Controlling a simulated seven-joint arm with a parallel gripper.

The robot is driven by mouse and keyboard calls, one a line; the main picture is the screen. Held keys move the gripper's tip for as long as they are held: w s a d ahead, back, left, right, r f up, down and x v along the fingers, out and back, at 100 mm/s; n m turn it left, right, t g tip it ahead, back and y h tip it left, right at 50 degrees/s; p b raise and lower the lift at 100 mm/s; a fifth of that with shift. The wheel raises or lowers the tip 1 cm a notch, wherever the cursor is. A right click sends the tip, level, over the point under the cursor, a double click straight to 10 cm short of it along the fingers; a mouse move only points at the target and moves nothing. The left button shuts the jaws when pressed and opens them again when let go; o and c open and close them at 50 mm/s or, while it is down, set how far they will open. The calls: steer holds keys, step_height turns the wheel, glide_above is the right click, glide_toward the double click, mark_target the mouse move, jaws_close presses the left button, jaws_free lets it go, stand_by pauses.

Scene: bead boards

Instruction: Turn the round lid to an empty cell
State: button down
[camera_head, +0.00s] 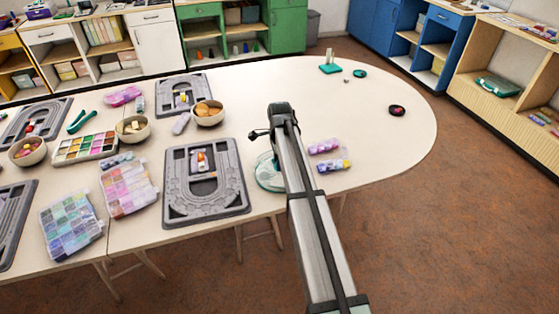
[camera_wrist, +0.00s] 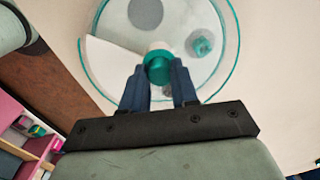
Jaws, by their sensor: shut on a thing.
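The round lid (camera_wrist: 172,22) is a clear disc with a teal rim, on a round container, in the wrist view. My gripper (camera_wrist: 160,85) is shut on its teal knob (camera_wrist: 158,66) at the near side of the centre. A whiter wedge (camera_wrist: 112,68) shows at the left of the disc. A grey round spot (camera_wrist: 145,12) shows at the top and a small teal thing (camera_wrist: 201,44) at the right; I cannot tell what lies in each cell. In the head view the round container (camera_head: 267,178) is partly hidden by my arm, and the gripper's fingers are hidden.
A grey bead board (camera_head: 236,199) lies left of the container. Purple bead packs (camera_head: 330,165) lie close on its right. Bowls (camera_head: 208,121) and bead boxes (camera_head: 68,240) fill the left. The table's right is mostly clear, with a dark round item (camera_head: 397,110).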

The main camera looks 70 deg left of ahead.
steer(key=shift+m, duration=0.4)
steer(key=c, duration=0.8)
jaws_free()
steer(key=shift+c, duration=0.2)
step_height(320, 180, up, 14)
steer(key=shift+d+f, duration=0.15)
stand_by(0.4)
